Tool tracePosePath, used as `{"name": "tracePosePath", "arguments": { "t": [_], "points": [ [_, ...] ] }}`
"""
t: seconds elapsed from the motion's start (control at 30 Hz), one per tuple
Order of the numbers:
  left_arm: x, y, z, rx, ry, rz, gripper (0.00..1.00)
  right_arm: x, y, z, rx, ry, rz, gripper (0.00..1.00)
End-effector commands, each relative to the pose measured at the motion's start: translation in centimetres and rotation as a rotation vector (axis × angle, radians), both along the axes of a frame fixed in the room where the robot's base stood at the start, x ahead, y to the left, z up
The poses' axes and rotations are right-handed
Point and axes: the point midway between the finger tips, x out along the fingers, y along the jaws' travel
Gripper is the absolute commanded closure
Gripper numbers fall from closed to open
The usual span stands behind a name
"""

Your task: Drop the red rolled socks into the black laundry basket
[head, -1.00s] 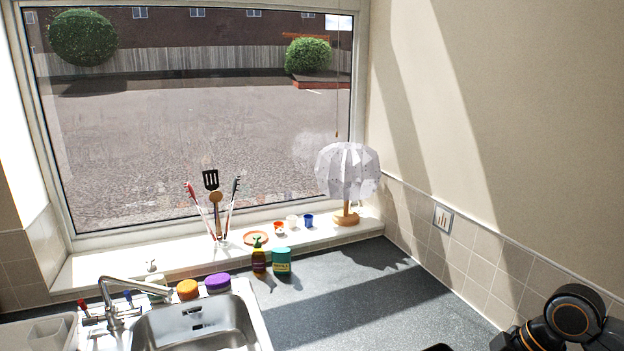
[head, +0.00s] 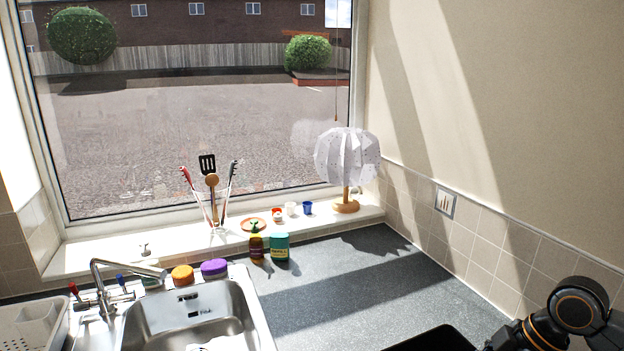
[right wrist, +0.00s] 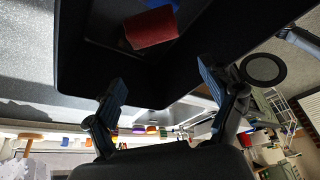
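The black laundry basket (head: 437,339) shows only as a dark rim at the bottom edge of the head view. In the right wrist view the basket (right wrist: 75,60) fills the upper middle, with its dark inside partly visible. A red roll, which looks like the red rolled socks (right wrist: 151,29), lies within the basket's outline. My right gripper (right wrist: 160,75) is open with its two fingers wide apart and nothing between them. The red roll is beyond the fingertips, apart from them. My left gripper is in neither view.
A blue thing (right wrist: 160,3) is partly visible beside the red roll. The sink (head: 195,315) is at lower left. Two small jars (head: 268,248) stand behind it on the grey counter. A white lamp (head: 347,160) stands on the sill. The counter's middle is clear.

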Motion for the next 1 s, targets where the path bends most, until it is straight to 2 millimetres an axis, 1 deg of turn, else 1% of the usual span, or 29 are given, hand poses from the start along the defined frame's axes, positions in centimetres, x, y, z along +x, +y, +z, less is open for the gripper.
{"name": "tracePosePath", "arguments": {
  "t": [0.23, 0.3, 0.43, 0.57, 0.8, 0.9, 1.0],
  "points": [
    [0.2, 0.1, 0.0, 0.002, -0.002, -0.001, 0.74, 0.0, 0.0, 0.0, 0.000, 0.000, 0.000, 0.10],
    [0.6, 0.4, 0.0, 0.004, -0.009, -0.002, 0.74, 0.0, 0.0, 0.0, 0.000, 0.000, 0.000, 0.10],
    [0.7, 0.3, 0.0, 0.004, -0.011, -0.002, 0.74, 0.0, -0.4, 0.8, -0.002, -0.002, -0.001, 0.10],
    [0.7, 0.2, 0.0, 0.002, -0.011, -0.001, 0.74, -0.3, -1.1, 2.7, -0.001, -0.004, -0.002, 0.10],
    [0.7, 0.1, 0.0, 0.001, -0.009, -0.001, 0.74, -0.9, -3.0, 7.6, 0.000, -0.004, -0.003, 0.10],
    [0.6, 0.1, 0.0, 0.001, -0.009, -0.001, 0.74, -1.1, -3.6, 9.1, 0.000, -0.003, -0.001, 0.10],
    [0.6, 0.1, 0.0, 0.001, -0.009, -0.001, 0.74, -1.2, -4.0, 10.2, 0.000, -0.001, -0.002, 0.10]
  ]
}}
